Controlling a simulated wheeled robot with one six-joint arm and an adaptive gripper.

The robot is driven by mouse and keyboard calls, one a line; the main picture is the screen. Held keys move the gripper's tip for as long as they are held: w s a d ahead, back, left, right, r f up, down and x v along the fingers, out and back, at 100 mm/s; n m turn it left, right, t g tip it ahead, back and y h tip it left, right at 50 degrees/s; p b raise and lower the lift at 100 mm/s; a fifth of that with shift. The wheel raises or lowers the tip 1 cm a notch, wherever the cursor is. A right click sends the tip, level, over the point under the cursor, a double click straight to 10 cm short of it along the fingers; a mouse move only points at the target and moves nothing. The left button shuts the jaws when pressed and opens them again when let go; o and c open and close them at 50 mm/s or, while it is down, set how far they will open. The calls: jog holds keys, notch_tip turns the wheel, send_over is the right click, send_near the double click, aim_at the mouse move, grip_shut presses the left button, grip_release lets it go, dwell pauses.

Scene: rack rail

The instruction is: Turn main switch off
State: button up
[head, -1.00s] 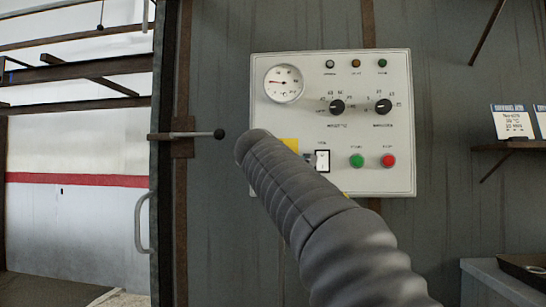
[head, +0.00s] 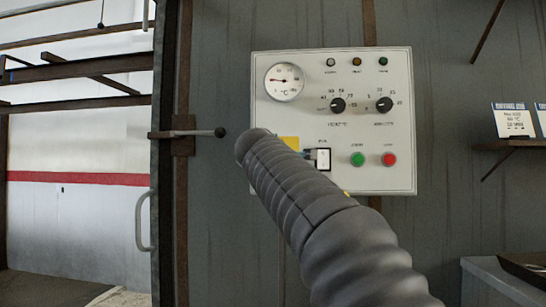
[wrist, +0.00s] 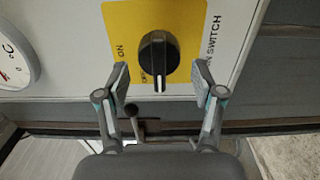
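The main switch (wrist: 158,60) is a black rotary knob with a white pointer line, on a yellow plate (wrist: 125,22) in the wrist view. The plate reads "ON" and part of "OFF", with "SWITCH" beside it. The white line points toward my gripper, at the bottom of the picture. My gripper (wrist: 164,82) is open, one finger on each side of the knob's lower end, with gaps between. In the head view my arm hides the knob; only a corner of the yellow plate (head: 290,142) shows on the white control panel (head: 300,115).
The panel also carries a gauge (head: 284,82), two black selector knobs (head: 337,104), a rocker switch (head: 323,159), a green button (head: 357,159) and a red button (head: 389,159). A ball-ended lever (head: 218,132) sticks out left of the panel. A shelf (head: 508,146) is at right.

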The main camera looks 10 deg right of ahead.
jog(key=shift+s, duration=0.1)
jog(key=v, duration=1.1)
jog(key=shift+s, duration=0.35)
jog(key=shift+a, duration=0.15)
jog(key=s+f+m+g+y, duration=0.2)
jog(key=f+m+g, duration=0.1)
jog(key=f, duration=0.9)
jog(key=s+f+m+g+y, duration=0.1)
jog(key=s+f+m+g, duration=0.15)
jog(key=f, duration=1.05)
jog(key=s+d+f+m+g+y, duration=0.1)
jog(key=s+f+m+g, duration=0.1)
jog(key=s+f, duration=0.5)
jog(key=s+d+f+m+g, duration=0.2)
jog(key=s+f+m, duration=0.2)
jog(key=s+f, duration=0.4)
jog(key=s+d+f+m+g+y, duration=0.1)
jog(key=s+d+f+m+g, duration=0.1)
jog(key=s+f, duration=0.6)
jog(key=shift+s+m+y, duration=0.3)
jog(key=shift+s+m, duration=0.25)
jog(key=shift+s, duration=0.1)
